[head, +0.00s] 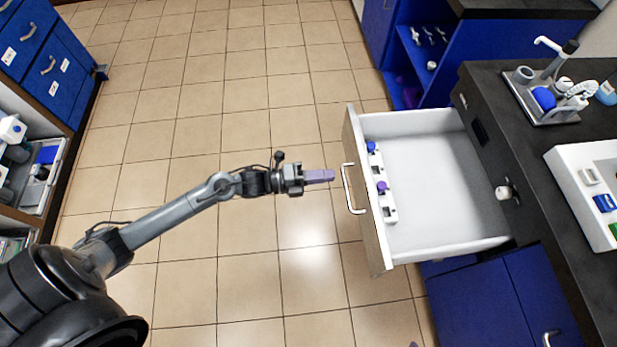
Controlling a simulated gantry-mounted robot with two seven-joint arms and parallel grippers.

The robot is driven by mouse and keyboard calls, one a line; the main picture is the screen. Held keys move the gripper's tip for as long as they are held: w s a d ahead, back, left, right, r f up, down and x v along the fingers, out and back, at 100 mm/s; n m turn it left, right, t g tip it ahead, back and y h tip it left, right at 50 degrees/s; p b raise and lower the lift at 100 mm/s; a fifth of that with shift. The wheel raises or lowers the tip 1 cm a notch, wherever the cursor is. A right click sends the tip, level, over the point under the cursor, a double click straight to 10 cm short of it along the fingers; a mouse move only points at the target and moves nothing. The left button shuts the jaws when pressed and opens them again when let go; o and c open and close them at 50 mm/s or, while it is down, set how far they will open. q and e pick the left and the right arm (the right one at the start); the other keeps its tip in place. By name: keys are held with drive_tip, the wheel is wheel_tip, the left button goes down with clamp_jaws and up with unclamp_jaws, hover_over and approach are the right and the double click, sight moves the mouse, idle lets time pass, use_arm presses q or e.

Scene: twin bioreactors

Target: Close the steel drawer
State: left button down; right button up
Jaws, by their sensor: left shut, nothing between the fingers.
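The drawer (440,185) stands pulled out from the dark counter at the right. Its inside is white, and its front panel (362,195) faces left toward my arm. A pale bar handle (347,189) is on the front panel. Inside, along the front, lies a white rack with blue-capped and purple-capped items (382,187). My left gripper (328,176) is shut and empty. Its purple fingers point right at the drawer front, just left of the handle, with a small gap visible. My right gripper is not in view.
The dark counter (565,190) at the right carries a tray of lab tools (545,100) and a white box (585,185). Blue cabinets (510,300) are below it. An open blue shelf (420,55) stands behind. The tiled floor (220,100) around my left arm is clear.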

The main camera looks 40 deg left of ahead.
sight(362, 172)
use_arm(q)
drive_tip(key=b+x, duration=0.2)
drive_tip(key=x, duration=0.4)
drive_tip(key=shift+w+f, duration=0.1)
drive_tip(key=shift+w+d, duration=0.3)
drive_tip(key=shift+d, duration=0.15)
